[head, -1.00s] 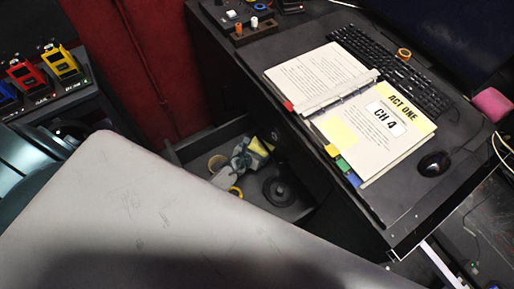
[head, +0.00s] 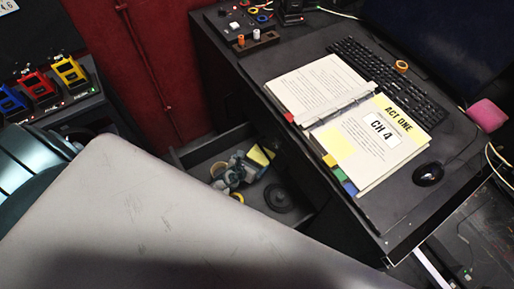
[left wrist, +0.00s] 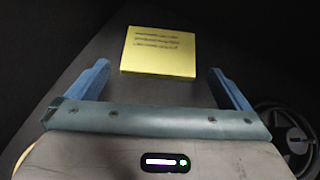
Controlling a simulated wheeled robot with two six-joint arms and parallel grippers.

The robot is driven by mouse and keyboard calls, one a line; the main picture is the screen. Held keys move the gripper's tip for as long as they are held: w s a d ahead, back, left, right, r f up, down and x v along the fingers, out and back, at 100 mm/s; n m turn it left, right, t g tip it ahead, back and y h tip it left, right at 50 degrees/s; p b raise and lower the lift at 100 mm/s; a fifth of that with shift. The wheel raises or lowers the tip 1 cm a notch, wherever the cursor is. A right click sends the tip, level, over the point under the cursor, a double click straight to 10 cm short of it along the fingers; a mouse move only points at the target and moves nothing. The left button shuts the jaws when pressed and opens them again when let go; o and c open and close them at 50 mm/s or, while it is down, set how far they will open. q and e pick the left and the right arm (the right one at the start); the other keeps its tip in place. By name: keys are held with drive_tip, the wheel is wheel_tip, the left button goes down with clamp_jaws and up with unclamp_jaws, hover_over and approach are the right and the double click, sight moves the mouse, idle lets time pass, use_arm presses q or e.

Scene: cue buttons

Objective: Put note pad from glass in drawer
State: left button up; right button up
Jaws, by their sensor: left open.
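The yellow note pad (head: 259,156) lies inside the open drawer (head: 195,147) under the desk. In the left wrist view the note pad (left wrist: 158,50) lies flat with lines of writing on top, just beyond the fingertips. My left gripper (head: 245,166) is low over the drawer beside the pad, partly hidden by my grey arm. In the left wrist view my left gripper (left wrist: 160,75) has its two blue fingers spread apart with nothing between them. I cannot identify the glass in these frames. My right gripper is not in view.
The desk above holds an open binder (head: 370,140), keyboard (head: 390,80) and mouse (head: 428,174). Coloured devices (head: 36,83) stand at the left.

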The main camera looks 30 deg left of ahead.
use_arm(q)
drive_tip(key=p+v, duration=0.2)
drive_tip(key=v, duration=0.4)
drive_tip(key=shift+r, duration=0.2)
drive_tip(key=shift+s, duration=0.15)
